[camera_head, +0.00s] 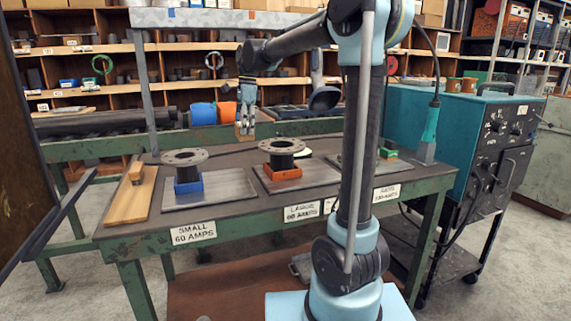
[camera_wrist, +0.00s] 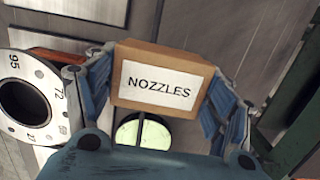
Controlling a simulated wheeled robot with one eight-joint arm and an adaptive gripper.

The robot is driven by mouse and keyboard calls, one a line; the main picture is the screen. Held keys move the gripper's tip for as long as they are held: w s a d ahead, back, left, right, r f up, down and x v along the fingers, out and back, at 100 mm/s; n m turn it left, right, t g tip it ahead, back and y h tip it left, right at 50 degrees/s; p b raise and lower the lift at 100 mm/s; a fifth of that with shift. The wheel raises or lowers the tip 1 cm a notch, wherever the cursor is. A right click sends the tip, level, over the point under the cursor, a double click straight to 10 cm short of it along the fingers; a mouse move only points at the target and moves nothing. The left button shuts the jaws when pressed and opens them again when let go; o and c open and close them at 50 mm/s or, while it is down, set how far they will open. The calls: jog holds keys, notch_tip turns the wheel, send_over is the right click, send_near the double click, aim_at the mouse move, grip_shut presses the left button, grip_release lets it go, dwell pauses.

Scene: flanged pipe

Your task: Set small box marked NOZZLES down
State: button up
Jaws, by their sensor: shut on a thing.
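The small brown box marked NOZZLES (camera_wrist: 163,60) is between the fingers of my gripper (camera_wrist: 160,90) in the wrist view, its white label facing the camera. My gripper is shut on it, with a blue-grey finger against each side. In the head view my gripper (camera_head: 246,108) points down over the back of the workbench (camera_head: 228,160), and the box (camera_head: 244,131) shows small at its fingertips. The box appears held above the bench top; the exact gap is hard to tell.
A flanged pipe on a blue block (camera_head: 188,184) and one on an orange block (camera_head: 282,172) stand on metal plates. A wooden board (camera_head: 140,195) lies at the left. A pale green disc (camera_wrist: 130,133) lies below the box. A teal machine (camera_head: 500,130) stands at right.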

send_near(245, 164)
jog(key=shift+w+a+f, duration=0.1)
jog(key=shift+a+f, duration=0.05)
jog(key=shift+f, duration=1.1)
jog(key=shift+w+a+f, duration=0.1)
jog(key=shift+a+f, duration=0.05)
jog(key=shift+f, duration=1.1)
jog(key=o, duration=1.4)
